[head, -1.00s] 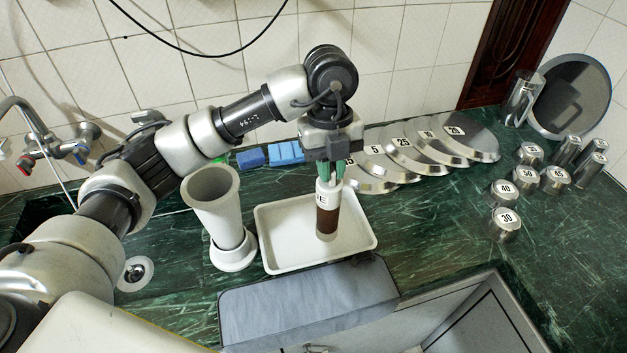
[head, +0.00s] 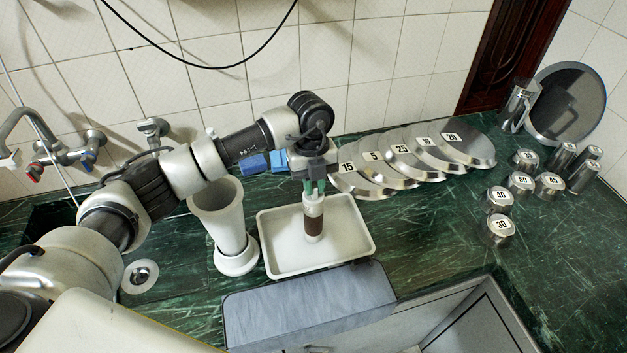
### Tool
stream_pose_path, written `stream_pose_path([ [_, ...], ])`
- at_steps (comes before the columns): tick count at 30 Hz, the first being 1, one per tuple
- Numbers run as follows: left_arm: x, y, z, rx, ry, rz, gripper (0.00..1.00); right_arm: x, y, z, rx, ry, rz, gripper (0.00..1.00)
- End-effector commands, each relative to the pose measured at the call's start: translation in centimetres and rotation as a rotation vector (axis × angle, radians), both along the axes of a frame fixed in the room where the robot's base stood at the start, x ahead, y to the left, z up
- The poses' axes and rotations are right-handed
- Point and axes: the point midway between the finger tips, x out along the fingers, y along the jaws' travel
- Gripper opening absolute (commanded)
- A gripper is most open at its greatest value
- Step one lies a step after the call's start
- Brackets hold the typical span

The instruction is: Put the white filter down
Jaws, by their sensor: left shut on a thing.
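The white filter (head: 313,222), a slim cylinder with a white top, a brown middle band and a pale lower end, stands upright over the white tray (head: 275,262). My left gripper (head: 314,190) is shut on its top end from above, with green fingertips. The filter's lower end is within the tray's outline; I cannot tell for sure whether it touches the tray floor. My right gripper is not in view.
A tall white housing (head: 222,215) stands close left of the tray. Blue blocks (head: 254,164) lie behind the arm. Numbered metal lids (head: 410,165) and numbered weights (head: 498,230) are to the right. The counter right of the tray (head: 430,225) is clear.

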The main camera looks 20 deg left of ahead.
Motion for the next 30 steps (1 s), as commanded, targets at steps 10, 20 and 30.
stream_pose_path([
  [10, 0.0, 0.0, -0.2, 0.0, 0.0, 0.0, 0.4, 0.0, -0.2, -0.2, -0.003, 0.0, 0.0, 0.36],
  [20, 0.1, 0.0, 0.4, 0.0, -0.001, 0.001, 0.4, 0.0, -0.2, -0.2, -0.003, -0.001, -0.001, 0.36],
  [30, 1.0, 0.6, 6.8, 0.0, -0.006, 0.001, 0.4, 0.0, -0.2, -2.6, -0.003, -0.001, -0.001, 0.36],
])
